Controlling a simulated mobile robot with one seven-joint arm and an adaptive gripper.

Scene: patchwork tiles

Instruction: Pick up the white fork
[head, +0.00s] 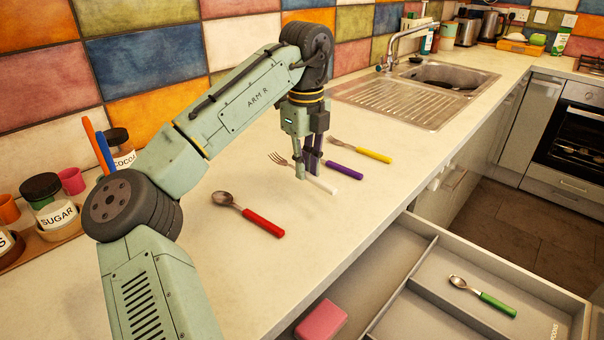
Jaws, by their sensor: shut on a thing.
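The white fork (322,185) lies on the pale counter (270,280), its metal tines pointing left and its white handle pointing right. My gripper (308,172) points down over it, with its fingers at counter height around the fork near where the handle begins. My gripper is shut on the fork. The fingers hide part of the fork's middle. The fork appears level and at or very close to the counter; I cannot tell if there is any gap.
A purple-handled utensil (344,170) and a yellow-handled fork (373,155) lie just behind. A red-handled spoon (262,222) lies in front left. A sink (447,76) is behind right.

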